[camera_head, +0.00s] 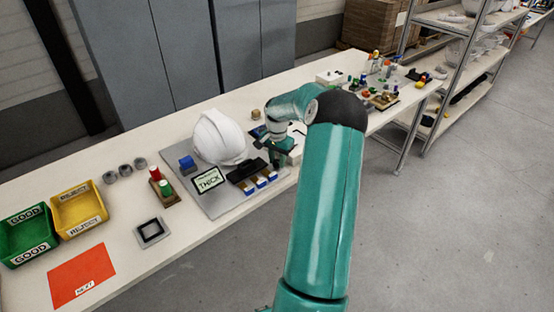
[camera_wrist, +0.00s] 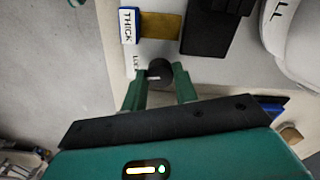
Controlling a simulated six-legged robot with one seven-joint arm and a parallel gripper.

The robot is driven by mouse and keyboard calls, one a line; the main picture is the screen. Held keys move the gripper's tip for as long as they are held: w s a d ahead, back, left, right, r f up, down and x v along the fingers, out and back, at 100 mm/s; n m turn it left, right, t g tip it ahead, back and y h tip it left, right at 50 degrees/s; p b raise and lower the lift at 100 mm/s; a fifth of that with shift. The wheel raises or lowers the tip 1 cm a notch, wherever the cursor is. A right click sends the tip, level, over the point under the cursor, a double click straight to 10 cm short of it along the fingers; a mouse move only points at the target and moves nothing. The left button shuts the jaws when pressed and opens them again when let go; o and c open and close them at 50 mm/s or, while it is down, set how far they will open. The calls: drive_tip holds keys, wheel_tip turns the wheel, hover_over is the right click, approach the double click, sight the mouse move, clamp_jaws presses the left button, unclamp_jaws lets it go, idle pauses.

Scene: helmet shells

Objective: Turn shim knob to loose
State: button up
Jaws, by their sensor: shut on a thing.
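The shim knob (camera_wrist: 160,69) is a small dark round knob with a pale mark on its face, on a light plate in the wrist view. My gripper (camera_wrist: 160,76) is at the knob, with its two green fingers on either side, shut on it. A partly cut-off white label (camera_wrist: 134,62) beside the knob seems to start with "LO". In the head view my gripper (camera_head: 278,150) is at the right end of the grey plate (camera_head: 221,207), and the knob is hidden there.
Blue-and-white labelled blocks (camera_head: 260,182) lie close to my gripper; a THICK block (camera_wrist: 129,25) shows in the wrist view. Green (camera_head: 28,235) and yellow (camera_head: 79,208) bins stand far left.

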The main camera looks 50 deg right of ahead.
drive_tip(key=n, duration=1.2)
drive_tip(key=shift+n, duration=1.9)
drive_tip(key=o, duration=1)
